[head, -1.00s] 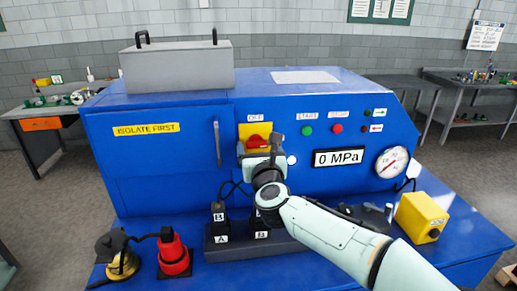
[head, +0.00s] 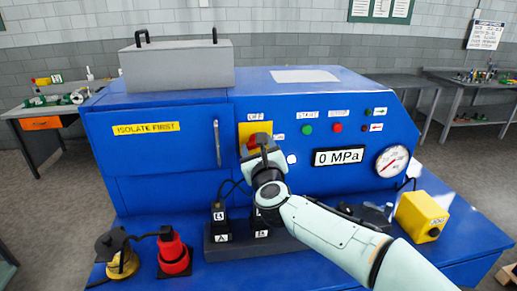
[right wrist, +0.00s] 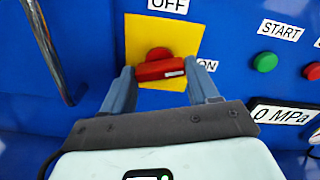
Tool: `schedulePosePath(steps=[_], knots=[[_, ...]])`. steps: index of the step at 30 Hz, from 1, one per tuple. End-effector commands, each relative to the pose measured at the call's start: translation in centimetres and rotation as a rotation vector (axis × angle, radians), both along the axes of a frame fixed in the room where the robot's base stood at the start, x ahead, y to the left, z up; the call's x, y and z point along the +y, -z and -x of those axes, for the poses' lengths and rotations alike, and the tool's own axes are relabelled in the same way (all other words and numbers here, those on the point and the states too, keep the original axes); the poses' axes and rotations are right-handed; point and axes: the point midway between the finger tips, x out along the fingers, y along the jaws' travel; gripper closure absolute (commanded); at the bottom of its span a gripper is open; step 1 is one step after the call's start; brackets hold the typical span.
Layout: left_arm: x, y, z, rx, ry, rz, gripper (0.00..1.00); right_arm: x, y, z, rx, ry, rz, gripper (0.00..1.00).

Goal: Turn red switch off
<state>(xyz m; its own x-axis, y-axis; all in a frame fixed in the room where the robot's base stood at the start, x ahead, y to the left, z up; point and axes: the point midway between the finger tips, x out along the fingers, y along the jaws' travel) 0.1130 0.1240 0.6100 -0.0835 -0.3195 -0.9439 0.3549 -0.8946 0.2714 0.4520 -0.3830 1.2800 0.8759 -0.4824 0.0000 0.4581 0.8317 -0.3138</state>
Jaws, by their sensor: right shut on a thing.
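The red rotary switch (head: 252,140) sits on a yellow plate (head: 245,130) on the blue machine's front. In the right wrist view the red switch (right wrist: 160,69) has its handle lying nearly level. The white mark on it is at the right end, toward the ON label (right wrist: 206,65). The OFF label (right wrist: 168,5) is above the plate. My right gripper (right wrist: 158,72) is shut on the switch handle, one finger at each end; it also shows in the head view (head: 258,148), covering part of the switch. My left gripper is not in view.
A vertical door handle (head: 217,143) stands left of the switch. Start (head: 307,130) and stop (head: 338,128) buttons, a 0 MPa display (head: 339,156) and a gauge (head: 391,161) are to the right. Black blocks (head: 222,237) and a red plug (head: 173,255) stand on the ledge below.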

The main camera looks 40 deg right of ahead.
Motion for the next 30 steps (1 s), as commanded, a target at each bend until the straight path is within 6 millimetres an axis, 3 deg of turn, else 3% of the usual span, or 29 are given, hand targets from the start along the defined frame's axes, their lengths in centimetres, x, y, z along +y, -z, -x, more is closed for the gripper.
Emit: schedulePosePath(steps=[30], knots=[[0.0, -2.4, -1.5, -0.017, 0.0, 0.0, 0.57, 0.0, -0.1, 0.0, 0.461, 0.0, 0.837, 0.71]])
